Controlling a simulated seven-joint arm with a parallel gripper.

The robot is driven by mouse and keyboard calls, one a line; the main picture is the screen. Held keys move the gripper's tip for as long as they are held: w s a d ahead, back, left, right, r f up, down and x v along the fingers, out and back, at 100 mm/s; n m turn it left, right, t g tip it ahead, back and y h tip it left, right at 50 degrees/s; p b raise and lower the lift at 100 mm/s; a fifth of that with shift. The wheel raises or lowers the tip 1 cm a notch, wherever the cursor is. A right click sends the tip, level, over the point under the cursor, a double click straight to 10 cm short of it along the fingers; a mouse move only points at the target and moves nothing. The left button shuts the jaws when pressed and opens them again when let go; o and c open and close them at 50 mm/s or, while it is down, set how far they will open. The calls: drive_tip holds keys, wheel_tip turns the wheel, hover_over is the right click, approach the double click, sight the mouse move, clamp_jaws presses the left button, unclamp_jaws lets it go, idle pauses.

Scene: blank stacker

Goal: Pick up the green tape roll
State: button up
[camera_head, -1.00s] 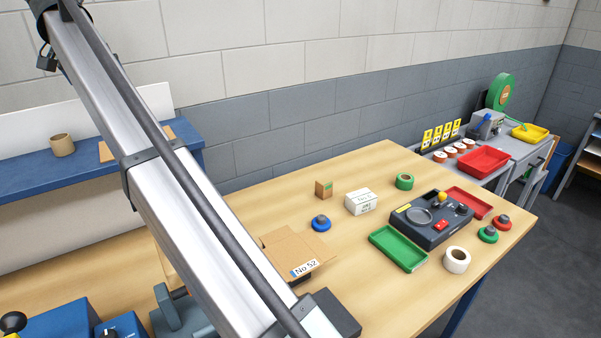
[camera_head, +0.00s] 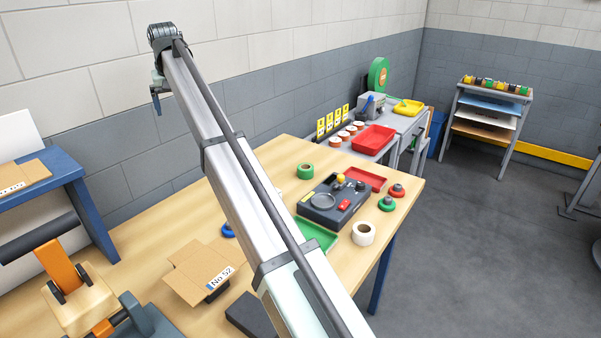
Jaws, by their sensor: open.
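The green tape roll (camera_head: 306,175) lies flat on the wooden table, left of the dark grey device and close to the table's back edge. It shows in full, with nothing on it. My gripper (camera_head: 156,103) hangs at the far upper end of my long pale arm, at upper left in front of the wall. It is open and shows no object in it, though its fingers are small and hard to separate here. It is high and well to the left of the roll in the picture, clearly apart from it.
The wooden table (camera_head: 150,258) also holds a dark grey device (camera_head: 322,207), a red tray (camera_head: 367,178), a green tray (camera_head: 318,238), a white tape roll (camera_head: 363,233) and an open carton (camera_head: 190,275). My arm crosses the view and hides part of the table.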

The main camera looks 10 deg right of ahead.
drive_tip(key=w+d+f, duration=0.3)
drive_tip(key=d+f, duration=0.1)
drive_tip(key=d, duration=0.6)
drive_tip(key=w+d+f, duration=0.2)
drive_tip(key=d+f, duration=0.2)
drive_tip(key=d, duration=0.5)
drive_tip(key=m+g, duration=0.1)
drive_tip(key=g, duration=0.1)
approach(306, 167)
drive_tip(key=shift+h, duration=0.4)
drive_tip(key=f, duration=0.3)
drive_tip(key=a+f, duration=0.1)
drive_tip(key=f, duration=0.2)
drive_tip(key=s+f, duration=0.1)
drive_tip(key=f, duration=0.2)
drive_tip(key=shift+a, duration=0.2)
drive_tip(key=c, duration=1.1)
drive_tip(key=shift+r, duration=0.15)
